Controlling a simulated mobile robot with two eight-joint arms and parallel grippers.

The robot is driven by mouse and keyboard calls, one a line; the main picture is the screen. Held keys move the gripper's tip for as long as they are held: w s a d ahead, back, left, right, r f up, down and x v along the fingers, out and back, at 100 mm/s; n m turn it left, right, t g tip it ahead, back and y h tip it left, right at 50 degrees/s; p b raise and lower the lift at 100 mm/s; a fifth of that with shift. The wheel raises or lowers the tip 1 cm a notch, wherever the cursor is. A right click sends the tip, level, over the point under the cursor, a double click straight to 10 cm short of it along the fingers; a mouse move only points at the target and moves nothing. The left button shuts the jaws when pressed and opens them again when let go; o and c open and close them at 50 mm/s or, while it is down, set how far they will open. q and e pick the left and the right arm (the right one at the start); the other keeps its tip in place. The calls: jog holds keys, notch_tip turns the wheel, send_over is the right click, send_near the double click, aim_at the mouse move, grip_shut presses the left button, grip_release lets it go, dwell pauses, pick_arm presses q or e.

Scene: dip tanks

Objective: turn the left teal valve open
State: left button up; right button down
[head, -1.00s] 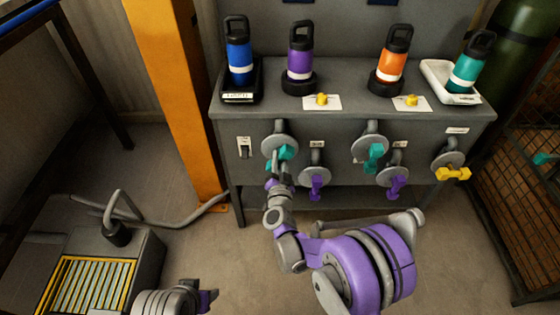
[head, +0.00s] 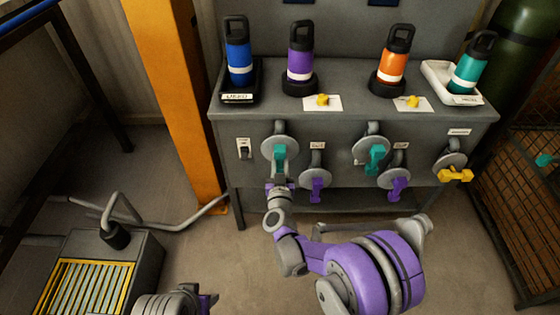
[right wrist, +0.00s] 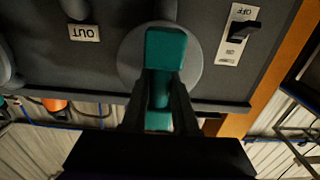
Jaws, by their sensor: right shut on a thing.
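The left teal valve (head: 281,150) sits on a round grey plate at the upper left of the grey cabinet front. Its handle hangs about straight down. My right gripper (head: 280,166) comes up from below and is shut on this handle, covering its lower part. In the right wrist view, the teal handle (right wrist: 165,48) runs upright in the picture between the two dark fingers (right wrist: 160,95), over the round plate. My left gripper (head: 208,300) shows only partly at the bottom edge, away from the cabinet; its fingers cannot be read.
A second teal valve (head: 375,157), two purple valves (head: 317,188) (head: 398,188) and a yellow valve (head: 456,175) share the panel. A switch (head: 243,148) is left of the held valve. Bottles stand on top. An orange post (head: 175,100) rises at the left.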

dwell(0.4)
jog(key=c, duration=0.7)
grip_release()
jog(key=shift+s, duration=0.1)
jog(key=s+p, duration=0.1)
jog(key=s, duration=0.9)
jog(key=shift+s, duration=0.3)
